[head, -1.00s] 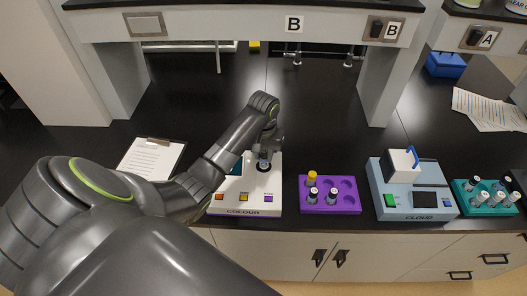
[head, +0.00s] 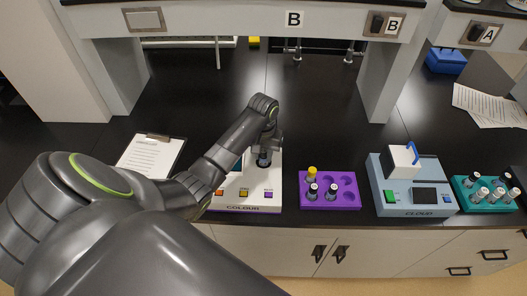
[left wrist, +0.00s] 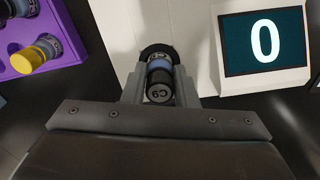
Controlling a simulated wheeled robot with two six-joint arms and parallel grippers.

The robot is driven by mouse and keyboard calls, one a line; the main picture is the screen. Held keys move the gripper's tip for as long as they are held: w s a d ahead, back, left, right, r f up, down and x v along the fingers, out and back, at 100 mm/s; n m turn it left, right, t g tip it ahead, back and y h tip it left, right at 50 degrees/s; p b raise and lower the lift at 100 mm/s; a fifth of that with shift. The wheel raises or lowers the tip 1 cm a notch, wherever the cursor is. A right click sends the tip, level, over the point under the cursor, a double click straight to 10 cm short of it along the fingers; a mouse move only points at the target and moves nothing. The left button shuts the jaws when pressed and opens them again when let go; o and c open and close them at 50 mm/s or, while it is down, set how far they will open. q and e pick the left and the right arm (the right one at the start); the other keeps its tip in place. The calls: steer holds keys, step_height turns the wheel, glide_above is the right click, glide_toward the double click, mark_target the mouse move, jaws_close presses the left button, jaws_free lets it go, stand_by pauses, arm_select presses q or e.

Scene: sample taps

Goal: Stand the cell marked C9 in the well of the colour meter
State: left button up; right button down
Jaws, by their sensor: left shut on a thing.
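The cell marked C9 (left wrist: 160,88) is between the fingers of my left gripper (left wrist: 159,84), which is shut on it. Its black cap with the mark faces the wrist camera. In the head view my left gripper (head: 265,146) is above the white colour meter (head: 240,199), at its right rear part. In the left wrist view the cell's far end is lined up with the dark round well (left wrist: 157,50) of the meter. I cannot tell how deep it sits. The meter's screen (left wrist: 264,41) reads 0. My right gripper is out of view.
A purple rack (head: 344,200) with several cells stands right of the meter. Further right are the CLOUD meter (head: 408,210) and a teal rack (head: 466,206). A clipboard (head: 150,157) lies at left.

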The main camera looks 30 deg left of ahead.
arm_select(q)
steer(key=o, duration=1.5)
steer(key=shift+r, duration=3.5)
